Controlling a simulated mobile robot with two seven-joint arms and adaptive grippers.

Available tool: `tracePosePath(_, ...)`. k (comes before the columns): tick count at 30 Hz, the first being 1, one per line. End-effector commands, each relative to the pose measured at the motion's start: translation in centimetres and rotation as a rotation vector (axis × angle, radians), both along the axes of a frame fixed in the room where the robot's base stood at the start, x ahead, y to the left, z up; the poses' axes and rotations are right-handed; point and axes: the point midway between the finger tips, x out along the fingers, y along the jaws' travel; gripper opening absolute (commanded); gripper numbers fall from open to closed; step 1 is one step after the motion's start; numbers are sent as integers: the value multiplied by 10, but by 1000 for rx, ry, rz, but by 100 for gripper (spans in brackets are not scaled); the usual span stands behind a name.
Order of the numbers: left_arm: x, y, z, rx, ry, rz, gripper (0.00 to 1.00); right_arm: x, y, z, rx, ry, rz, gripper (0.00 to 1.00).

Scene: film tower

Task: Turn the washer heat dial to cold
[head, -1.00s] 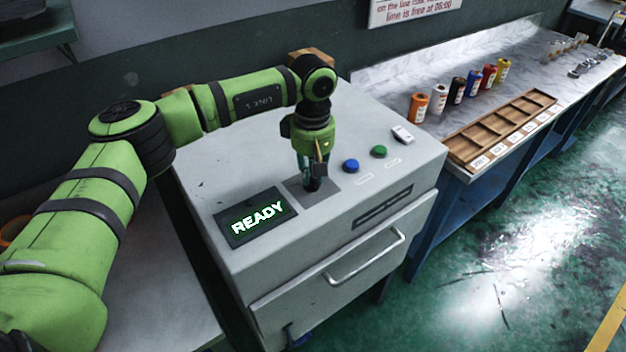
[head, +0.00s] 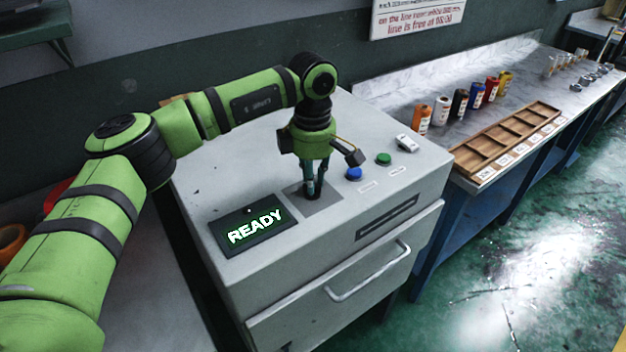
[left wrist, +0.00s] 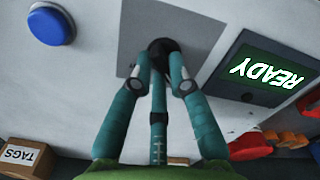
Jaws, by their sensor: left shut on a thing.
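The dial (left wrist: 163,46) is a dark round knob on a grey square plate (left wrist: 132,62) in the top of the pale machine (head: 255,150). In the head view my left gripper (head: 312,192) points down at that plate, and its fingertips hide the knob. In the left wrist view its teal fingers come together at the knob, shut on it. The dial's pointer and any setting marks are hidden or too small to read. A dark display (head: 253,231) beside the plate reads READY. My right gripper is in neither view.
A blue button (head: 354,174), a green button (head: 383,159) and a small white switch (head: 407,143) lie right of the plate. A drawer handle (head: 370,272) is on the machine's front. A bench to the right bears several film canisters and a wooden tray (head: 487,173).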

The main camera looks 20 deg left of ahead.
Motion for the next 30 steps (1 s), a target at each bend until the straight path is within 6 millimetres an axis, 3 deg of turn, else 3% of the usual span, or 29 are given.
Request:
tracePosePath(18,0,0,0,1,2,44,0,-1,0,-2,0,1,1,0)
tracePosePath(19,0,0,0,1,1,44,22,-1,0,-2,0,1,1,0)
tracePosePath(21,0,0,0,1,1,44,42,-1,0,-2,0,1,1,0)
tracePosePath(30,0,0,0,0,1,43,42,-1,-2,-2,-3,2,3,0)
